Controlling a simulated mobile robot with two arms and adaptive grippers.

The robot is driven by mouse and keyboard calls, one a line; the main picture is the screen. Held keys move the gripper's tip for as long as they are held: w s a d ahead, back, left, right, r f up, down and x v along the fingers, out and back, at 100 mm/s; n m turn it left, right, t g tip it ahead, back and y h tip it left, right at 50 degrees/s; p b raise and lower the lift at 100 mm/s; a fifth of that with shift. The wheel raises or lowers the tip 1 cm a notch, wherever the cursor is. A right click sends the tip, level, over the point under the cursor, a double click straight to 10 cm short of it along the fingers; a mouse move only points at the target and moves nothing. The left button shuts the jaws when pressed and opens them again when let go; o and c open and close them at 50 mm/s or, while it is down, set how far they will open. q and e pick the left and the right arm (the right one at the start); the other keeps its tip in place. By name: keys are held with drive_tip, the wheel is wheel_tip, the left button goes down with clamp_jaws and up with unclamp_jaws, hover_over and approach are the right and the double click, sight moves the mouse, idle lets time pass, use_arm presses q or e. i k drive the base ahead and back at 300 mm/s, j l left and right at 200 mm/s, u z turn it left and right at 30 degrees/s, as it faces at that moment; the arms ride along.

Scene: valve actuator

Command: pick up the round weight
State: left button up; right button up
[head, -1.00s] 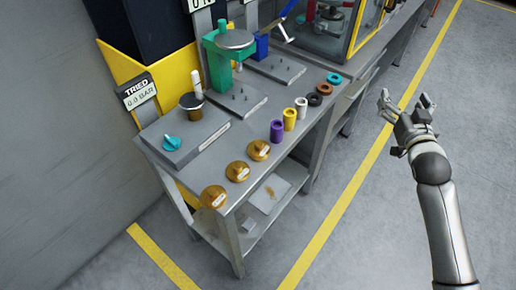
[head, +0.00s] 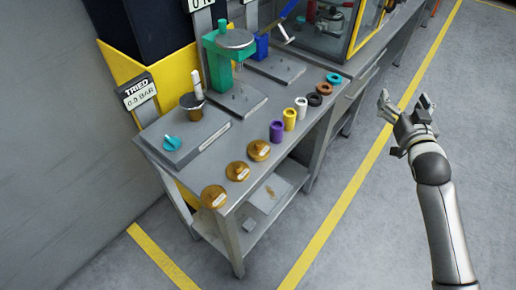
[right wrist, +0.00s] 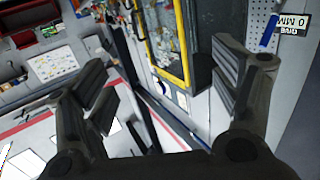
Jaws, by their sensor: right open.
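Three round brass-coloured weights lie in a row along the front left part of the grey bench: a near one (head: 213,196), a middle one (head: 237,171) and a far one (head: 258,150). Each has a pale label on top. I cannot tell which one the task means. My right gripper (head: 405,103) is open and empty, above the floor to the right of the bench and well apart from the weights. Its spread fingers also show in the right wrist view (right wrist: 165,85), with no weight visible between them. My left gripper is not in view.
On the bench (head: 228,212) stand purple (head: 277,131) and yellow (head: 290,119) cylinders, several rings, a green press (head: 218,60) and a plate with a teal knob (head: 172,143). A gauge sign (head: 137,91) stands behind. The floor to the right is clear.

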sight(258, 150)
drive_tip(key=k+l+u, duration=0.15)
drive_tip(key=l+u, duration=0.2)
drive_tip(key=k+l+u, duration=0.15)
drive_tip(key=u, duration=0.2)
drive_tip(key=k+l+u, duration=0.2)
drive_tip(key=u, duration=0.15)
drive_tip(key=l, duration=0.1)
